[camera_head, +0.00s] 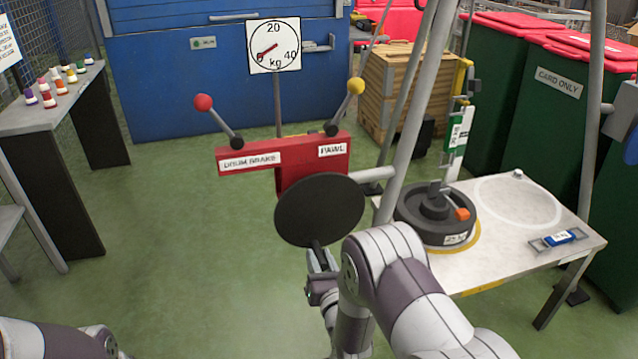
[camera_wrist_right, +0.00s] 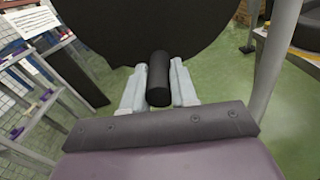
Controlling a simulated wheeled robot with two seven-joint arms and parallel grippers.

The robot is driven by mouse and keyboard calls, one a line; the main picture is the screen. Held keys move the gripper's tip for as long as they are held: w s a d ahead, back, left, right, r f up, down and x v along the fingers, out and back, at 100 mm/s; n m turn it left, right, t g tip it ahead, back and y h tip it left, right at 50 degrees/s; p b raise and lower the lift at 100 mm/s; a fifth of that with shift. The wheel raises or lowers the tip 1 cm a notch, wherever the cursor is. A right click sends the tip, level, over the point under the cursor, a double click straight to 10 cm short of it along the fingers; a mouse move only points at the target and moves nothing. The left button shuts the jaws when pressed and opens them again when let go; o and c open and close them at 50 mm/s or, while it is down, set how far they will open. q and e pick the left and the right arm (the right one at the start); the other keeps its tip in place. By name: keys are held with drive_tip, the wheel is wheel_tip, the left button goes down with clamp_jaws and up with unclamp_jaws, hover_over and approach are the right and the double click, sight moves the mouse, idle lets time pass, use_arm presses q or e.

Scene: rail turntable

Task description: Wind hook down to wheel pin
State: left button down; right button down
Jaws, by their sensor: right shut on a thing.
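My right gripper (camera_head: 318,268) is shut on the black crank handle (camera_wrist_right: 158,78) below the dark round disc (camera_head: 320,210) of the red winch (camera_head: 312,170). In the right wrist view the handle sits between the two fingers. A green hook block (camera_head: 457,132) hangs on the right, above the dark wheel (camera_head: 432,222). The wheel lies flat on the white table and carries an orange piece (camera_head: 462,214). A grey part (camera_head: 440,188) is over the wheel's hub; I cannot tell if it is the hook or touches the pin. My left gripper is out of view.
The winch has a red-knob lever (camera_head: 204,103) labelled drum brake and a yellow-knob lever (camera_head: 356,86) labelled pawl. A kg dial (camera_head: 273,46) stands behind, its pointer at lower left. Grey frame legs (camera_head: 406,115) rise beside the white table (camera_head: 500,262).

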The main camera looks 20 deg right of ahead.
drive_tip(key=shift+d+f, duration=0.15)
drive_tip(key=shift+d, duration=0.1)
drive_tip(key=shift+d, duration=0.7)
drive_tip(key=shift+d, duration=0.2)
drive_tip(key=shift+d+r, duration=0.25)
drive_tip(key=shift+d, duration=0.5)
drive_tip(key=shift+d, duration=0.1)
drive_tip(key=shift+d+r, duration=0.3)
drive_tip(key=shift+d, duration=0.45)
